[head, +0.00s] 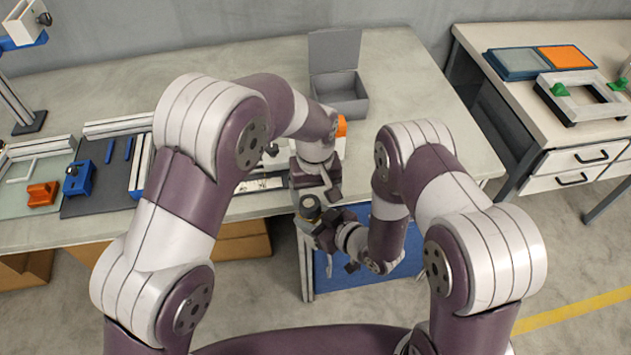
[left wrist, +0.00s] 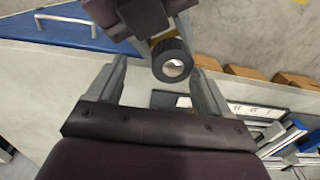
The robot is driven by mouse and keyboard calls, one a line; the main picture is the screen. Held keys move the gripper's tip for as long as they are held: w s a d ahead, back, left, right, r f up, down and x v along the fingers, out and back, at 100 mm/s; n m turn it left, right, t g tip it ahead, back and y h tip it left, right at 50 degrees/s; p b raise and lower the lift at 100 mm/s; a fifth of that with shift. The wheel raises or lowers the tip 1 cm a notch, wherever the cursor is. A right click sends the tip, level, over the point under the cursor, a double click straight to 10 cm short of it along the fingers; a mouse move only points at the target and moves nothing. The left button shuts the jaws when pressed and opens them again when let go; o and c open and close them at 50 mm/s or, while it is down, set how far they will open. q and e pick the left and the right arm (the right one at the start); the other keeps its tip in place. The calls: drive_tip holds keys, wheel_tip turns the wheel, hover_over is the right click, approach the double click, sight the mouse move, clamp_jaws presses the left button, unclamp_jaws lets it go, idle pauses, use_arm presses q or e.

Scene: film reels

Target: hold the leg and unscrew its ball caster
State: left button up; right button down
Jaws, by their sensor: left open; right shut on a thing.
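The ball caster (left wrist: 172,68) is a dark round collar with a shiny metal ball, facing the left wrist camera. It also shows in the head view as a dark cap (head: 310,205) with a brassy ring. My right gripper (head: 325,222) is shut on the leg just behind the caster; the leg itself is mostly hidden by the gripper. My left gripper (head: 316,188) is open, just above the caster in the head view. In the left wrist view the left fingers (left wrist: 160,88) stand apart on either side of the caster, and I see gaps, no clear contact.
The workbench (head: 400,75) lies behind the arms with an open grey box (head: 345,95). Blue and orange parts (head: 42,193) and aluminium profiles lie at left. A blue drawer cabinet (head: 345,270) and cardboard boxes (head: 240,245) stand below. A second bench (head: 590,150) is at right.

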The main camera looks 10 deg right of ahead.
use_arm(q)
drive_tip(key=shift+s+a+f, duration=0.1)
drive_tip(key=shift+s+f, duration=0.15)
drive_tip(key=shift+f, duration=0.35)
clamp_jaws()
